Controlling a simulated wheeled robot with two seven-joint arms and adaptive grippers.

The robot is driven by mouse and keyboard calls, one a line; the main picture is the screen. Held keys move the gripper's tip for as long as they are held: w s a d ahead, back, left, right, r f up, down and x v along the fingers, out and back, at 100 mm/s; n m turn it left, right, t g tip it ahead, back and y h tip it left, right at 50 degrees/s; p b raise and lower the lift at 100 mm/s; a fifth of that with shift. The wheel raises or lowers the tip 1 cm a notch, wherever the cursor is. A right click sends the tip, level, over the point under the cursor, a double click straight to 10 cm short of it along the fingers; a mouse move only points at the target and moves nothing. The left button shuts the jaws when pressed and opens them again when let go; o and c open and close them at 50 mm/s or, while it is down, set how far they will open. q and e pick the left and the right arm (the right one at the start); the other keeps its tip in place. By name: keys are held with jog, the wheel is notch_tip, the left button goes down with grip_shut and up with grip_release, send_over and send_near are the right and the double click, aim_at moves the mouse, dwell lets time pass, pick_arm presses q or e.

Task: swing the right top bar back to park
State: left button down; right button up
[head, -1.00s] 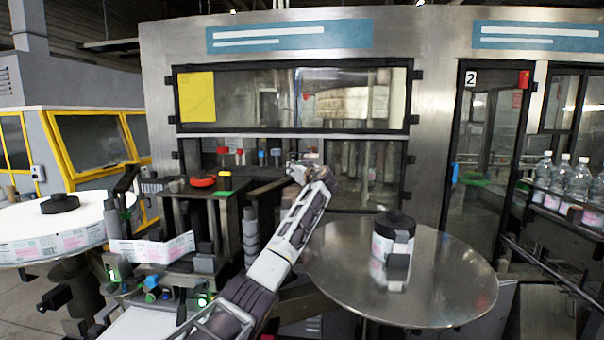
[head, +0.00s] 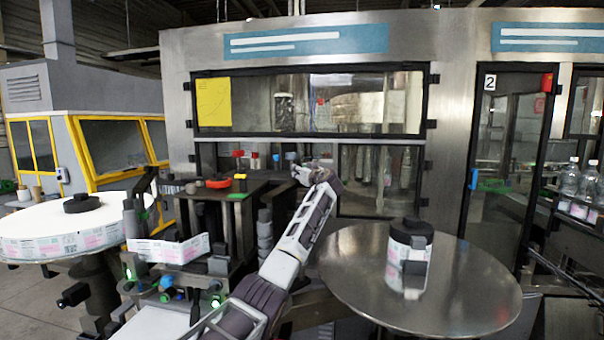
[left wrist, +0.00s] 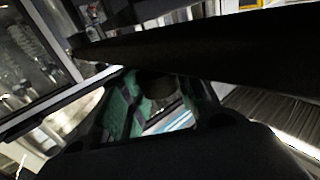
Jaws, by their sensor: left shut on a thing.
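The right top bar (head: 272,186) is a dark bar at the upper right of the labeller's dark frame. It reaches out to the right toward my left gripper. My left gripper (head: 302,174) is at the bar's outer end, in front of the machine's glass, and is shut on it. In the left wrist view a dark bar (left wrist: 205,55) crosses the upper part of the picture, beyond the green-padded fingers of my left gripper (left wrist: 155,90). The exact contact is hidden there. My right gripper is not seen.
A round steel table (head: 455,285) with a small label reel (head: 411,250) stands right of my arm. A large white label reel (head: 60,228) is at the left. The labeller carries a red knob (head: 219,183). A glazed steel cabinet (head: 455,150) closes off the back.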

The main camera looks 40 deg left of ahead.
pick_arm(q)
jog(key=shift+s+a, duration=0.1)
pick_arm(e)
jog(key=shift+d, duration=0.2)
pick_arm(q)
jog(key=c, duration=1.1)
grip_release()
jog(key=shift+s, duration=0.1)
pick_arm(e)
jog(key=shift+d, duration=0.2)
pick_arm(q)
jog(key=shift+v, duration=5.95)
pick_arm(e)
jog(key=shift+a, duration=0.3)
pick_arm(q)
jog(key=shift+r, duration=0.1)
jog(key=shift+r, duration=0.1)
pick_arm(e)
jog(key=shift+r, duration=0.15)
